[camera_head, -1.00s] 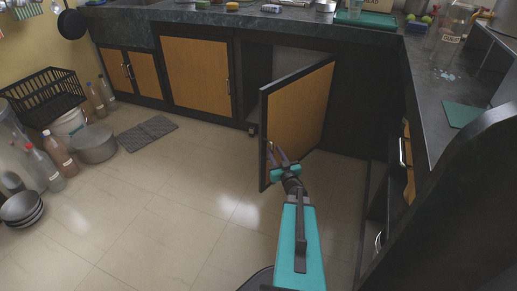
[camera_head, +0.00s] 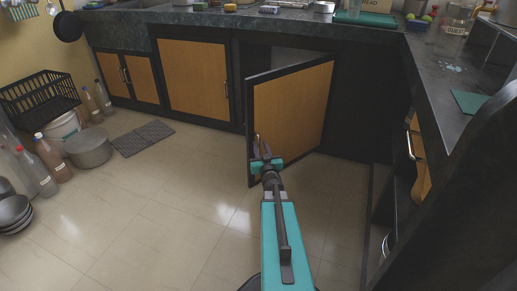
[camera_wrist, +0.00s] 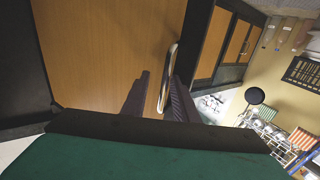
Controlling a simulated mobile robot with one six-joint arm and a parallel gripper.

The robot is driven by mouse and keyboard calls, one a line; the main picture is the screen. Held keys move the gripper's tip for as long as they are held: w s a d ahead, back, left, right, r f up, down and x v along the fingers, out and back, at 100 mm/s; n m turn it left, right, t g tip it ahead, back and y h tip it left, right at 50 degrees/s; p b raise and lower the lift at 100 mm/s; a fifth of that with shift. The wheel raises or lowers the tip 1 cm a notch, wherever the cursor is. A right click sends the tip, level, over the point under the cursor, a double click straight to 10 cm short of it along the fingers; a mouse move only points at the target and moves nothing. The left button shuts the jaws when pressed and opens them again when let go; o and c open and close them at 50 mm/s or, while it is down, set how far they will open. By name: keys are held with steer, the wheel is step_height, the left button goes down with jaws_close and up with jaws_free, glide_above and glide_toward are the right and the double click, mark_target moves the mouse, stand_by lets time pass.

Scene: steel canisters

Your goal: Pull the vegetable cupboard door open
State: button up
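The cupboard door (camera_head: 290,115), an orange wood panel in a black frame, stands partly open, hinged at its right side. A dark gap shows above it and part of the cupboard inside is hidden behind it. My gripper (camera_head: 261,150) is at the door's free left edge. In the wrist view the silver bar handle (camera_wrist: 168,78) runs between the two dark fingers of my gripper (camera_wrist: 157,98). The handle lies close to the right finger, and a strip of orange panel shows between it and the left finger. The fingers are apart; contact with the handle is unclear.
Other shut cupboard doors (camera_head: 193,78) stand to the left. A grey pot (camera_head: 88,148), bottles (camera_head: 53,155) and a mat (camera_head: 142,138) lie on the left floor. A counter with drawers (camera_head: 421,170) bounds the right. The tiled floor (camera_head: 165,215) before the door is clear.

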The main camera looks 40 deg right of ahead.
steer(key=shift+w, duration=0.6)
steer(key=shift+d, duration=0.15)
